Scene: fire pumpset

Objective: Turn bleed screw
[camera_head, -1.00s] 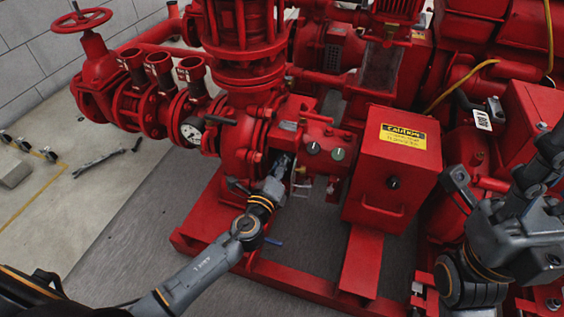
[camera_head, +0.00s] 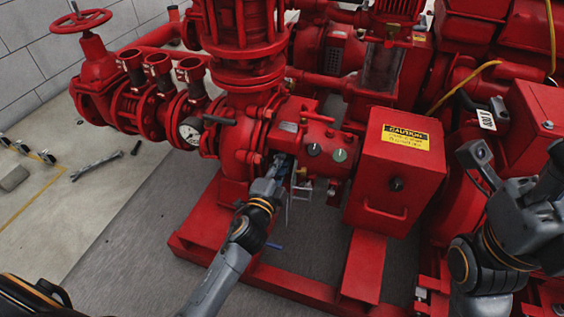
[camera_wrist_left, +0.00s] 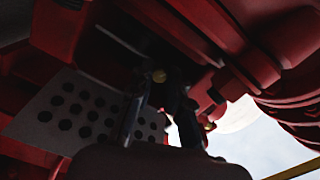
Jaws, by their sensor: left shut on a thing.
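My left gripper (camera_head: 287,163) reaches up to the underside of the red pump housing (camera_head: 240,140), left of the control box. In the left wrist view its two dark fingers (camera_wrist_left: 160,115) point up into shadow. They are shut on a small dark part between them.
A red box with a yellow caution label (camera_head: 405,137) stands close to the right of my left gripper. A red base frame (camera_head: 300,288) runs below. A pressure gauge (camera_head: 190,131) and valves are at the left. A wrench (camera_head: 97,166) lies on the floor.

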